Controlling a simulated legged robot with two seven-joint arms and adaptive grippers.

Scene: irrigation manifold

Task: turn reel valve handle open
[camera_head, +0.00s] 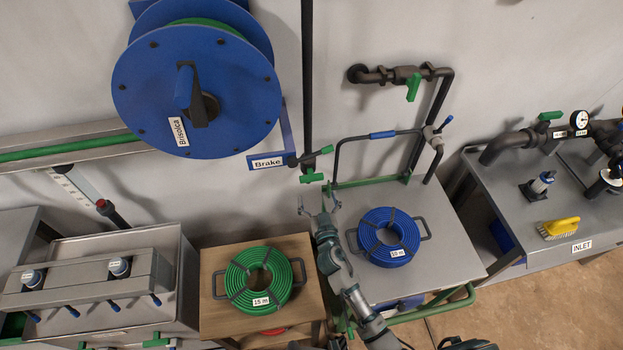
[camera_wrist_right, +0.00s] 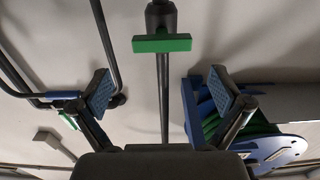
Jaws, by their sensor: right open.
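The green reel valve handle (camera_head: 312,178) sits at the lower end of the dark vertical pipe beside the hose reel. In the right wrist view the green handle (camera_wrist_right: 161,44) is a bar lying crosswise to the pipe. My right gripper (camera_head: 319,202) is open and empty just below the handle in the head view, apart from it. In the right wrist view its two blue-padded fingers (camera_wrist_right: 160,90) stand wide on either side of the pipe, with the handle ahead between them. My left gripper is not in view.
A bent pipe with a blue sleeve (camera_head: 382,134) stands to the right. Below are the blue hose coil (camera_head: 372,222) and green hose coil (camera_head: 238,270) on stands.

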